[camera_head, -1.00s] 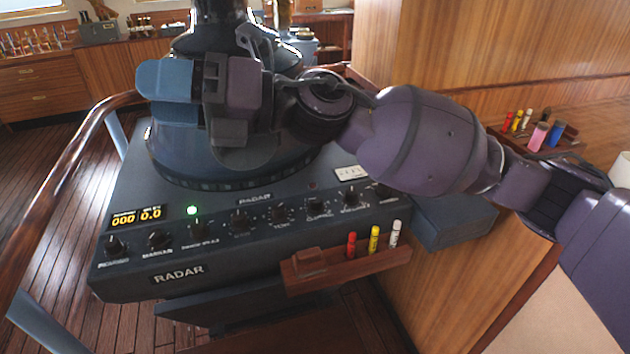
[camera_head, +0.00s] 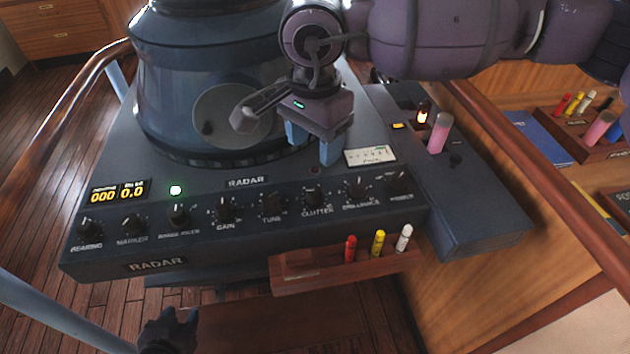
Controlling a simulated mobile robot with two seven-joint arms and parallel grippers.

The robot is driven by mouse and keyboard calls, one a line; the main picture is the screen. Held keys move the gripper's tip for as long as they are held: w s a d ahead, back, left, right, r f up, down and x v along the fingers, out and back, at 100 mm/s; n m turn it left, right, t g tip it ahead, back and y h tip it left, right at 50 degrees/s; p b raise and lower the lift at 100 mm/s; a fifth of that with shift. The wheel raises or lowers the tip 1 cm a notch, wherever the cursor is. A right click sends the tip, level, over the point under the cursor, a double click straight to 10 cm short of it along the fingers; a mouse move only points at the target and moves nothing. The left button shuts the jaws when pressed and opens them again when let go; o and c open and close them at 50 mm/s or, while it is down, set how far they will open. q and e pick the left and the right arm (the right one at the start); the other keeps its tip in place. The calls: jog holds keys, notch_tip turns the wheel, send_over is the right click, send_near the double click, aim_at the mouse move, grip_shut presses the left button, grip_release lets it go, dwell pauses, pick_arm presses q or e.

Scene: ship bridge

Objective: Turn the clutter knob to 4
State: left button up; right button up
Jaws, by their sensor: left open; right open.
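The clutter knob (camera_head: 315,196) is a small dark knob on the sloped front of the radar console (camera_head: 205,265), between the tune knob (camera_head: 271,203) and the brilliance knob (camera_head: 357,188). Its pointer setting is too small to read. My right gripper (camera_head: 312,145) is open and empty, its blue fingers pointing down over the console top, above and behind the clutter knob and apart from it. My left gripper (camera_head: 178,322) is at the bottom edge, below the console front and partly cut off; nothing shows in it.
A wooden tray (camera_head: 300,284) with red, yellow and white markers hangs below the console's right front. A white card (camera_head: 370,156) lies behind the brilliance knob. A side box (camera_head: 480,205) carries a pink cylinder (camera_head: 440,132). A wooden rail (camera_head: 70,95) curves along the left.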

aim_at(315, 190)
notch_tip(315, 190, down, 11)
jog(key=shift+w+r, duration=0.1)
dwell(0.5)
jog(key=c, duration=0.9)
